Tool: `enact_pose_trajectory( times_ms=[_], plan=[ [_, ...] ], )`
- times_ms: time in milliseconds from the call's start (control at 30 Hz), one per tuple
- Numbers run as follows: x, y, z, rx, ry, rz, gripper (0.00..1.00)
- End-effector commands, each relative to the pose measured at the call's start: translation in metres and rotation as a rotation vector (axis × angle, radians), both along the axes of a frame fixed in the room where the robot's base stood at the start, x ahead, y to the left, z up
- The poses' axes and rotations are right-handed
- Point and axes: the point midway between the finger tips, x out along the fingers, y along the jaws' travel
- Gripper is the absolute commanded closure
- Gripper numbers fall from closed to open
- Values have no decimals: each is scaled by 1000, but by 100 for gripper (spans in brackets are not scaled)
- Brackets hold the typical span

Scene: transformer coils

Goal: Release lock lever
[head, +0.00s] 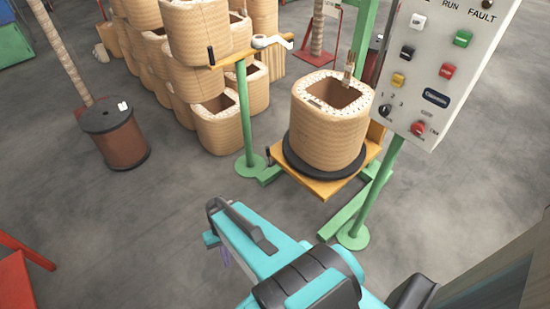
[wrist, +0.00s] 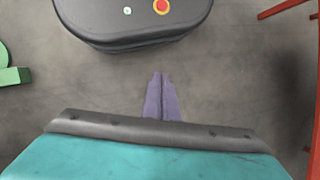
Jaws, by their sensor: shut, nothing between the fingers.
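My gripper (wrist: 161,97) shows in the wrist view as two purple fingers side by side, shut and empty, above bare floor. In the head view, its purple fingers (head: 224,257) are mostly hidden behind my teal arm. A small black part is at the bar's left end. I cannot tell for sure which part is the lock lever. My gripper is well apart from the post and the bar, lower and nearer in the picture.
A wound coil (head: 325,128) stands on a black disc on an orange platform (head: 318,186) in a green frame. A control panel (head: 440,75) hangs at the right. Stacked coils (head: 215,125) and a brown spool (head: 115,140) stand behind.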

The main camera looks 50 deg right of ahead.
Motion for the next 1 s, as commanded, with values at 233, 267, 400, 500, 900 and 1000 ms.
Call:
enact_pose_trajectory(
  times_ms=[233, 267, 400, 500, 900, 1000],
  plan=[
    [62, -48, -24, 54, -102, -212, 100],
    [69, -55, -25, 60, -116, -237, 100],
    [98, -89, -28, 89, -176, -349, 100],
    [117, -116, -29, 109, -221, -429, 100],
    [169, -246, -17, 173, -415, -726, 100],
    [175, -282, -10, 188, -467, -796, 100]
  ],
)
